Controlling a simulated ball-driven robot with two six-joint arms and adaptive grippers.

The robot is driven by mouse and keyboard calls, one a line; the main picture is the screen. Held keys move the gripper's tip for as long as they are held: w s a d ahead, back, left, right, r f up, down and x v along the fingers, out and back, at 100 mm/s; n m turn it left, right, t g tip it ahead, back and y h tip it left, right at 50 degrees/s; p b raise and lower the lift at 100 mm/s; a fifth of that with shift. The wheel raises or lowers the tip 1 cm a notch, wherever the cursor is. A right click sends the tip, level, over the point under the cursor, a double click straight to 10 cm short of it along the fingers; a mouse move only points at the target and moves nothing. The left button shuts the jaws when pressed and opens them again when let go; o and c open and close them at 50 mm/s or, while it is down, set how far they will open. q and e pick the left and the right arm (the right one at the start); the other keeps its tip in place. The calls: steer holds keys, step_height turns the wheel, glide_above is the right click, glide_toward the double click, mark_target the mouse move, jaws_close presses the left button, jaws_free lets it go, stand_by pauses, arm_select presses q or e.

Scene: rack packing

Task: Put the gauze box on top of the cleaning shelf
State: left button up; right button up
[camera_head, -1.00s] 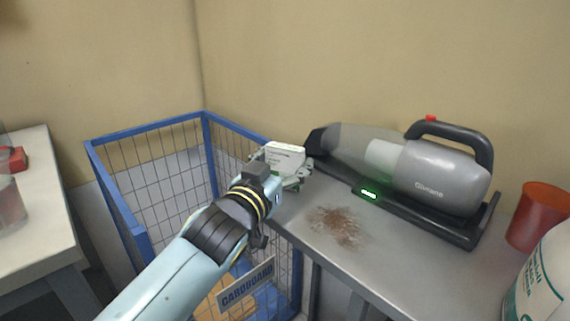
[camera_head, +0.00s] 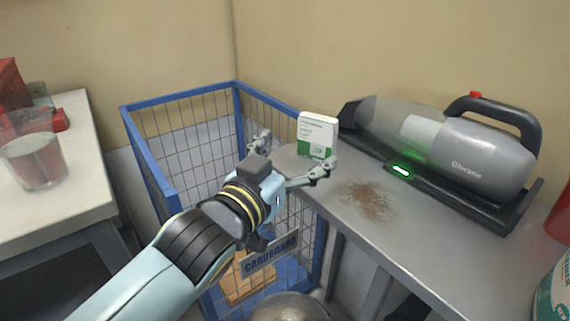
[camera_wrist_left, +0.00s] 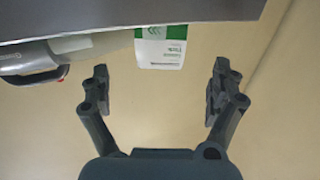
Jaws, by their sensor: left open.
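The gauze box (camera_head: 317,133), white with a green lower part, stands upright on the left end of the grey metal cleaning shelf (camera_head: 400,240). It also shows in the left wrist view (camera_wrist_left: 160,50), upside down against the shelf (camera_wrist_left: 120,15). My left gripper (camera_head: 294,154) is open, its fingers spread wide in front of the box. In the left wrist view my left gripper (camera_wrist_left: 160,80) has nothing between its fingertips, and the box is just beyond them. Its lower finger overlaps the box's lower corner in the head view. My right gripper is not in view.
A grey handheld vacuum (camera_head: 470,160) on its dock stands right of the box, beside a brown dirt patch (camera_head: 368,200). A blue wire cage (camera_head: 160,180) is below my left arm.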

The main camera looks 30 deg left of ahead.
arm_select(q)
steer(key=shift+s+d, duration=0.1)
steer(key=shift+s, duration=1.65)
